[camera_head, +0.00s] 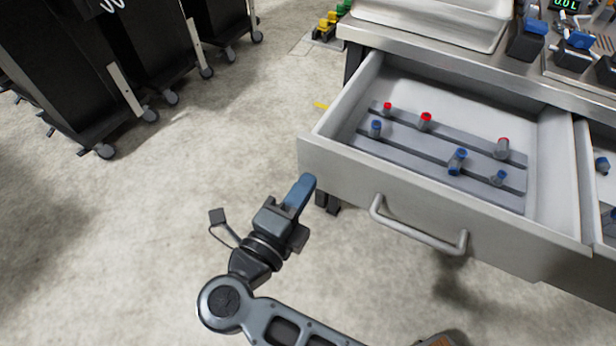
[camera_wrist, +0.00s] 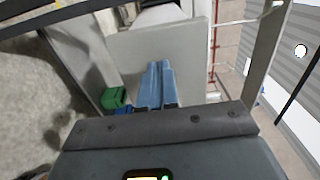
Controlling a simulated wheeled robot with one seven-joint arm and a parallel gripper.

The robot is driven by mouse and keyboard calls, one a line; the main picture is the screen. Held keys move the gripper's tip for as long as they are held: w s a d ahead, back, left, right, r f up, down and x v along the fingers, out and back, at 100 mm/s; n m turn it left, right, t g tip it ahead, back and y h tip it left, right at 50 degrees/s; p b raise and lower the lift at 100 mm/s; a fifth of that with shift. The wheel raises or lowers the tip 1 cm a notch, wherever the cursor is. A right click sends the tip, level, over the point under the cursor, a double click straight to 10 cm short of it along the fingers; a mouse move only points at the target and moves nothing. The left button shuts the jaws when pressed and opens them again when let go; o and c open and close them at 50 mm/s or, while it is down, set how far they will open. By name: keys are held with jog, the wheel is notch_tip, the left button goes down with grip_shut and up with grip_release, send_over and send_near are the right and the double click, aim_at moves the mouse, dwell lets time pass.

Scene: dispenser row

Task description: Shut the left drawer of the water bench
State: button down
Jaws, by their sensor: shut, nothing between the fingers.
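The left drawer (camera_head: 330,168) of the water bench is pulled well out in the head view. Its light front panel carries a grey bar handle (camera_head: 418,226). Inside lie grey racks with several small red- and blue-topped fittings. My gripper (camera_head: 304,188) is shut and empty, with its blue fingers near the left end of the drawer front, left of the handle. I cannot tell whether the fingers touch the panel. In the wrist view the closed fingers (camera_wrist: 157,85) point toward a pale flat panel, whose identity is not clear.
The bench top (camera_head: 400,48) carries a white tray (camera_head: 440,18) and blue-topped devices (camera_head: 528,40). A second drawer (camera_head: 590,175) at the right edge also stands open. Black wheeled cabinets (camera_head: 90,70) stand at the upper left. The floor between is clear.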

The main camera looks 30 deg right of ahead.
aim_at(372, 96)
jog(key=shift+x, duration=0.9)
jog(key=p+x, duration=0.1)
jog(key=x, duration=3)
jog(key=shift+w+d+f, duration=0.1)
jog(key=shift+w+d, duration=0.05)
jog(key=shift+d, duration=0.35)
